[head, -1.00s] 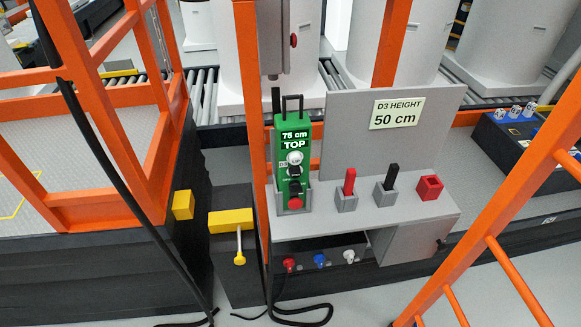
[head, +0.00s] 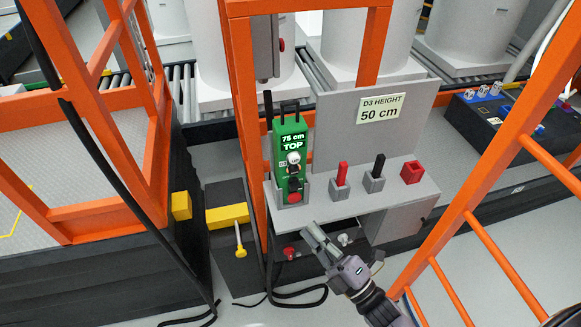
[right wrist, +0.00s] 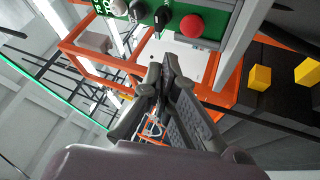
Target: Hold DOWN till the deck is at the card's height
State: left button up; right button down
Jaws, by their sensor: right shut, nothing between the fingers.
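A green control pendant (head: 281,148) stands upright in a grey holder on the shelf; its display reads 75 cm TOP. It carries a white button (head: 293,157), dark controls below it and a red button (head: 295,197). The card (head: 380,108) on the grey panel reads D3 HEIGHT 50 cm. My right gripper (head: 308,229) is shut and empty, in front of and below the shelf edge, apart from the pendant. In the right wrist view its fingers (right wrist: 161,66) point toward the pendant (right wrist: 178,42), whose black button (right wrist: 162,18) shows. My left gripper is out of view.
The shelf (head: 345,203) also holds a red lever (head: 341,174), a black lever (head: 376,168) and a red block (head: 411,172). An orange post (head: 246,120) rises just left of the pendant. An orange ladder-like rail (head: 490,180) stands right. Black cables hang at left.

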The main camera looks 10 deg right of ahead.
aim_at(294, 171)
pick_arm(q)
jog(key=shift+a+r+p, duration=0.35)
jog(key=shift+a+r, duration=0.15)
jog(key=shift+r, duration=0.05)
pick_arm(e)
notch_tip(294, 171, up, 8)
jog(key=s+a+n+y, duration=0.2)
jog(key=n+y, duration=0.1)
jog(key=n, duration=0.1)
jog(key=shift+s+y, duration=0.25)
jog(key=shift+y, duration=0.05)
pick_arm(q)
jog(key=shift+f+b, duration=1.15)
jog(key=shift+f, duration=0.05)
pick_arm(e)
jog(key=w, duration=0.9)
jog(key=shift+a, duration=0.15)
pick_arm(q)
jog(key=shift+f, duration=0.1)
pick_arm(e)
jog(key=shift+w, duration=0.1)
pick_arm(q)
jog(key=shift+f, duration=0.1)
pick_arm(e)
jog(key=shift+w, duration=0.25)
